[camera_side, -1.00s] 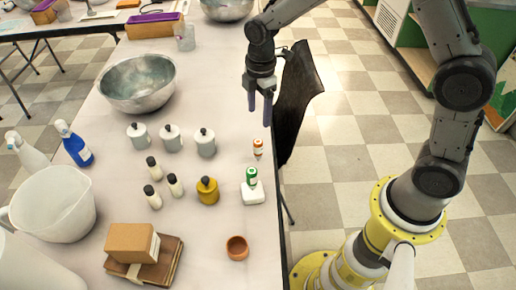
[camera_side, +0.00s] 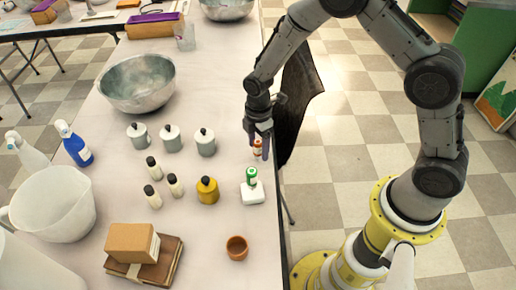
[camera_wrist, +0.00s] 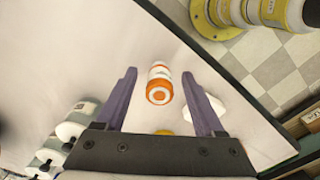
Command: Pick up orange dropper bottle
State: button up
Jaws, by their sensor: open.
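The orange dropper bottle (camera_side: 257,148) is small, with an orange cap and a white label, and stands near the table's right edge in the side view. My gripper (camera_side: 258,152) points down over it with its fingers on either side of the bottle. In the wrist view the bottle (camera_wrist: 159,86) shows between the two purple fingers of my gripper (camera_wrist: 162,80), with a gap on each side. The gripper is open and holds nothing. The fingers hide part of the bottle in the side view.
A green-capped bottle (camera_side: 251,176) on a white block (camera_side: 252,195) stands close in front. A yellow bottle (camera_side: 207,190) and a grey canister (camera_side: 204,142) stand to the left. A terracotta pot (camera_side: 237,247) is nearer the camera. The table's right edge is close.

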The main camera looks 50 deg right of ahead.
jog(key=shift+f, duration=1.1)
grip_shut()
